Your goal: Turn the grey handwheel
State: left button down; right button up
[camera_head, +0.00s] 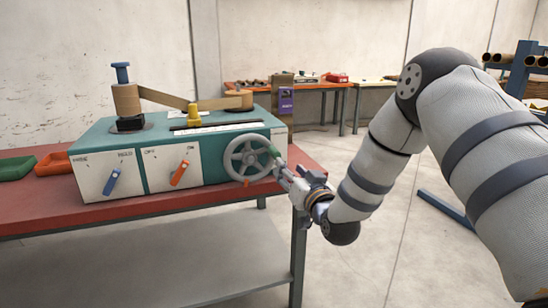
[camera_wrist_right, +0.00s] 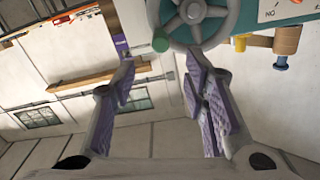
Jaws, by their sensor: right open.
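The grey handwheel (camera_head: 249,158) is mounted on the right end of the front of a teal and white winder (camera_head: 215,162). It has several spokes and a green handle knob (camera_head: 274,151) on its right rim. My right gripper (camera_head: 278,172) is at the wheel's right side, just below the knob. In the right wrist view the handwheel (camera_wrist_right: 200,15) is at the top, and the green knob (camera_wrist_right: 160,42) shows beyond and between the two open purple-padded fingers (camera_wrist_right: 163,80). The fingers hold nothing. My left gripper is not in view.
The winder stands on a red-topped table (camera_head: 150,207). It carries a wooden spool (camera_head: 126,98), a yellow knob (camera_head: 194,114), a blue lever (camera_head: 111,181) and an orange lever (camera_head: 179,173). Open floor is right of the table.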

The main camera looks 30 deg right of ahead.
aim_at(275, 155)
jog(key=x, duration=0.3)
jog(key=b+x, duration=0.1)
jog(key=x, duration=0.3)
jog(key=b+x, duration=0.1)
jog(key=x, duration=0.3)
jog(key=shift+a+f, duration=0.15)
jog(key=shift+f, duration=0.2)
jog(key=shift+w+r, duration=0.2)
jog(key=shift+w, duration=0.1)
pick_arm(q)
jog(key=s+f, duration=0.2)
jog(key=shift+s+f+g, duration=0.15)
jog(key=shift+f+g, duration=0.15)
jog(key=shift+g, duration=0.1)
pick_arm(e)
grip_shut()
